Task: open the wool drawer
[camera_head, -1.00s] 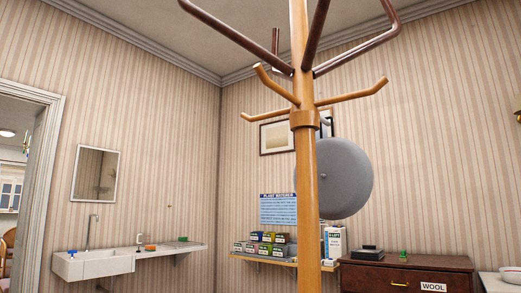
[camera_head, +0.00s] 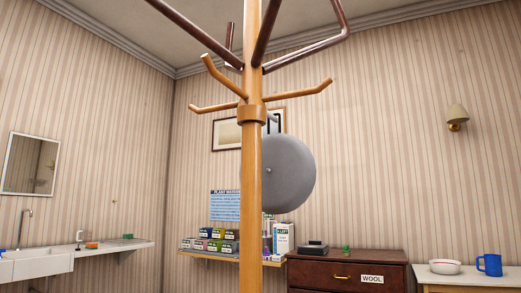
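The wool drawer (camera_head: 320,276) is in a dark brown wooden chest (camera_head: 395,263) at the lower right of the head view. It bears a white label (camera_head: 372,279) reading WOOL and a small brass handle (camera_head: 343,277). The drawer front looks flush with the chest, so it appears closed. The chest's lower part is cut off by the frame's bottom edge. Neither of my grippers is in view.
A wooden coat stand (camera_head: 252,180) with a grey round hat (camera_head: 287,172) stands close in front. A shelf (camera_head: 205,257) with boxes is left of the chest. A side table (camera_head: 440,277) with a bowl (camera_head: 446,267) and blue mug (camera_head: 489,264) is right. A sink (camera_head: 45,264) is far left.

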